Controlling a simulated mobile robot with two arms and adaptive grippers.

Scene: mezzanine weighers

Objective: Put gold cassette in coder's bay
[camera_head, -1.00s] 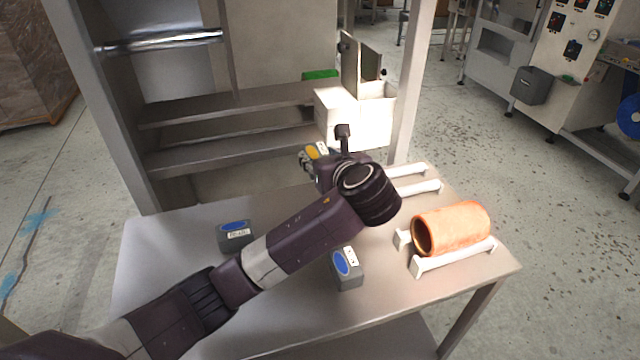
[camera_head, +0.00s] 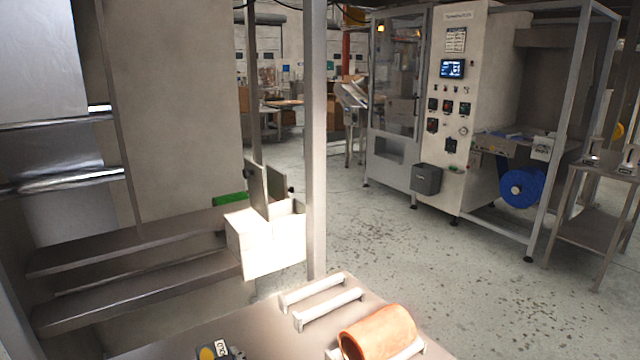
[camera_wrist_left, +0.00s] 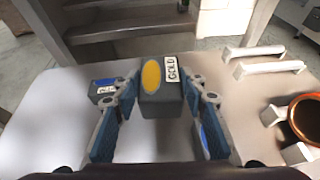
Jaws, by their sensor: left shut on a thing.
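The gold cassette, a dark grey block with a yellow oval and a "GOLD" label (camera_wrist_left: 152,75), is held in my left gripper (camera_wrist_left: 160,95), whose fingers close on its two sides. In the head view the cassette (camera_head: 207,353) shows only at the bottom edge, and most of the arm is out of frame. The cassette is above the steel table, in front of a white box with upright plates (camera_head: 270,240). I cannot tell whether that box is the coder, and no bay opening is clear. My right gripper is not in view.
A blue-marked cassette (camera_wrist_left: 104,88) stands on the table to the left; another (camera_wrist_left: 208,138) is partly hidden behind the right finger. White rails (camera_head: 328,308) and an orange roll (camera_head: 378,332) occupy the table's right side. A post (camera_head: 316,150) rises beside the white box.

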